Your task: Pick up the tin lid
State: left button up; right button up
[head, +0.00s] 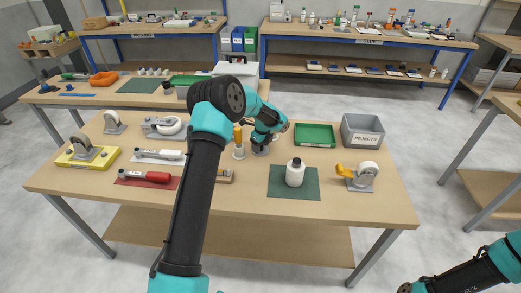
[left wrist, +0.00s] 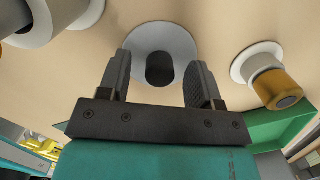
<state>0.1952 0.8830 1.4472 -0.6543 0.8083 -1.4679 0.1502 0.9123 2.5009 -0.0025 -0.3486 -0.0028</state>
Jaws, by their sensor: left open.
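A grey round disc with a dark upright knob, which looks like the tin lid (left wrist: 136,43), lies on the wooden table in the left wrist view. In the head view the tin lid (head: 260,151) is a small grey shape, mostly hidden under my left gripper (head: 263,141). In the left wrist view my left gripper (left wrist: 158,80) is open, with its fingers on either side of the dark knob and nothing visibly clamped. Contact with the knob cannot be told.
A white bottle (head: 295,174) on a green mat, a green tray (head: 316,134) and a grey rejects bin (head: 362,131) are to the right. Castors and tools fill the left side.

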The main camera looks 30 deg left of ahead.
pick_arm(q)
jog(key=shift+f, duration=0.2)
jog(key=shift+c, duration=0.4)
jog(key=c, duration=0.9)
